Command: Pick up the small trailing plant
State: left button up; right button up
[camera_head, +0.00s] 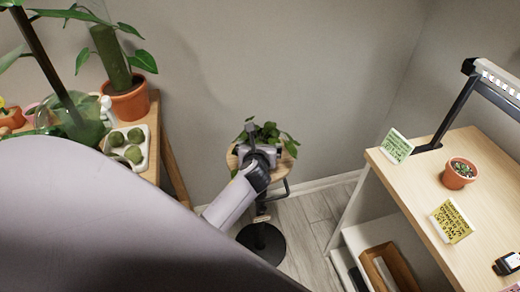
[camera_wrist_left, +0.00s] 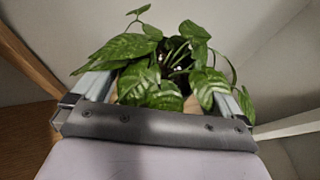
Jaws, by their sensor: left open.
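The small trailing plant (camera_head: 270,131), with drooping green leaves, stands on a small round wooden stand (camera_head: 287,163) near the wall. In the left wrist view the plant (camera_wrist_left: 148,85) fills the middle, and its leaves hang over the gripper; its pot is mostly hidden. My left gripper (camera_head: 260,152) is at the near side of the plant. It is open, with one finger on each side of the foliage in the left wrist view. I cannot tell whether the fingers touch the pot. My right gripper is not in view.
A wooden bench at left holds an orange pot (camera_head: 128,103) and a white tray (camera_head: 141,161) with green balls. At right a shelf unit (camera_head: 405,178) carries a small potted succulent (camera_head: 459,174) and cards. A black disc (camera_head: 262,244) lies on the floor below the stand.

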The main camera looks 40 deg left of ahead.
pick_arm(q)
jog(key=shift+w+a+f, duration=0.15)
jog(key=shift+w+a, duration=0.05)
jog(key=shift+w, duration=0.05)
jog(key=c, duration=0.8)
